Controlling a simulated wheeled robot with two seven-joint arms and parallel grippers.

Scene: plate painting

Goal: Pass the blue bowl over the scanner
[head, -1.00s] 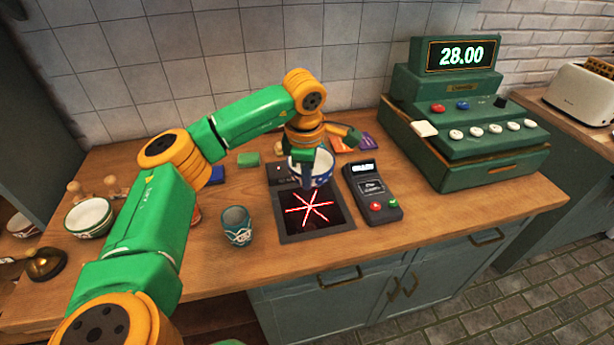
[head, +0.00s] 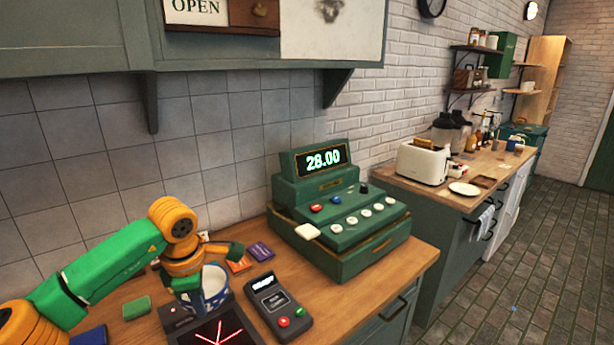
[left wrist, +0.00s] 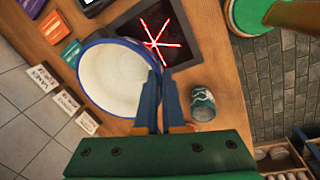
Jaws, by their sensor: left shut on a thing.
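The blue bowl (head: 207,288), with a blue-and-white patterned outside, is at the back edge of the scanner in the head view. My left gripper (head: 190,290) is shut on its rim. In the left wrist view the bowl (left wrist: 112,78) shows its white inside and blue rim, with the left gripper's fingers (left wrist: 160,105) pinching the rim. The scanner (head: 248,339) has a dark glass with red crossing lines; in the left wrist view its glass (left wrist: 172,50) lies beside the bowl, partly covered by it. The right gripper is not in view.
A card terminal (head: 277,305) stands right of the scanner. The green cash register (head: 345,235) reads 28.00. Small labelled cards (left wrist: 66,101) stand at the counter's back.

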